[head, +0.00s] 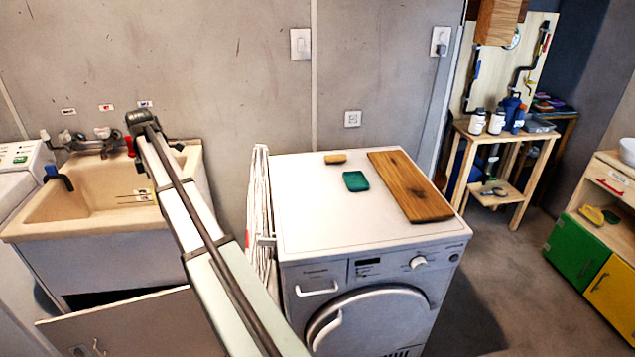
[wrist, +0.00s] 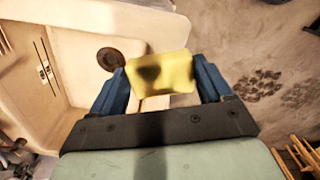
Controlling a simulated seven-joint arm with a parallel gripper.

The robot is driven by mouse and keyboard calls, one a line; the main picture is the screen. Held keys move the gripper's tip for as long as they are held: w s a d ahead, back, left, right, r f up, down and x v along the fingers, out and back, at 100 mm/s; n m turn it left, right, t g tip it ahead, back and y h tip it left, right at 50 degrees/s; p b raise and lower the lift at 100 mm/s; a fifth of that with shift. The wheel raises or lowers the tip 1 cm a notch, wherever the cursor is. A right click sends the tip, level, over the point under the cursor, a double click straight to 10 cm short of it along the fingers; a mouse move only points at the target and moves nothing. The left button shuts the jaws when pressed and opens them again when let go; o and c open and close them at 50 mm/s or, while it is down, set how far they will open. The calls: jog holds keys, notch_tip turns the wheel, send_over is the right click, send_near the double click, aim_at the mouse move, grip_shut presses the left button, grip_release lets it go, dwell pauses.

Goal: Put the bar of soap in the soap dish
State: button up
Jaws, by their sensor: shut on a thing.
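My gripper (wrist: 160,86) has blue fingers, shut on a pale yellow block that looks like the bar of soap (wrist: 172,70). In the wrist view it is above and beside the beige sink basin, whose drain shows at the left. In the head view my arm reaches toward the sink, and I cannot make out the fingers or the held bar. A small green dish (head: 355,181), which looks like the soap dish, lies on the white washing machine top, apart from my gripper. It looks empty.
A small tan block (head: 335,158) lies behind the green dish on the washing machine (head: 305,215). A wooden board (head: 410,185) lies to the dish's right. The machine top left of the dish is clear.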

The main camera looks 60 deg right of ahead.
jog(key=s+d+m, duration=0.1)
jog(key=s+d, duration=0.2)
jog(key=d, duration=0.5)
jog(key=s+d, duration=0.2)
jog(key=d, duration=0.6)
jog(key=m, duration=0.3)
send_near(357, 182)
jog(key=shift+f, duration=2.8)
jog(key=o, duration=0.9)
jog(key=shift+f, duration=0.1)
